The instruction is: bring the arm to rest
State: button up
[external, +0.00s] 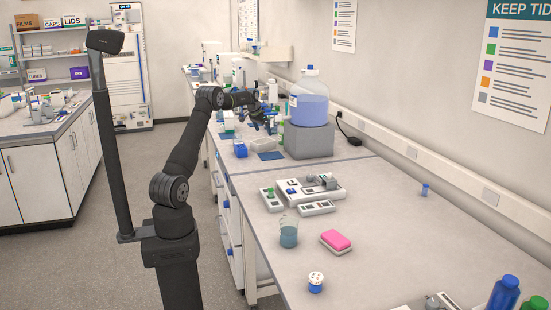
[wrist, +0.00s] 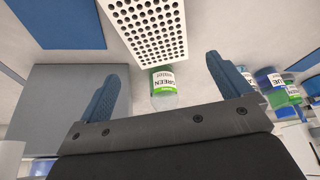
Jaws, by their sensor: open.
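My arm reaches over the far part of the bench in the external view, with my gripper (external: 267,122) left of the large carboy. In the wrist view my gripper (wrist: 164,64) is open, its two blue fingers spread wide with nothing held between them. A small bottle with a green label (wrist: 164,88) shows between the fingers, apart from both. A white rack with many holes (wrist: 150,28) lies just beyond it. Whether my gripper touches anything on the bench cannot be told in the external view.
A carboy of blue liquid (external: 309,108) stands on a grey block (external: 308,141) beside my gripper. Blue-labelled bottles (wrist: 268,80) stand at right in the wrist view. Nearer on the bench are a beaker (external: 288,236) and a pink sponge (external: 336,240).

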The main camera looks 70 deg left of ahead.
jog(key=w+d+v, duration=0.1)
jog(key=d+v, duration=0.1)
jog(key=v, duration=0.8)
jog(key=d+v, duration=0.3)
jog(key=v, duration=0.7)
jog(key=w+d+f+m, duration=0.1)
jog(key=w+d, duration=0.4)
jog(key=d, duration=0.9)
jog(key=w+d+f+m+h, duration=0.1)
jog(key=w+d+m, duration=0.2)
jog(key=d, duration=1.1)
jog(key=w+d+f+m+h, duration=0.1)
jog(key=w+d, duration=0.6)
jog(key=d, duration=0.7)
jog(key=shift+w+f+m, duration=0.35)
jog(key=shift+f+m, duration=0.05)
jog(key=shift+m, duration=0.2)
jog(key=shift+o, duration=0.6)
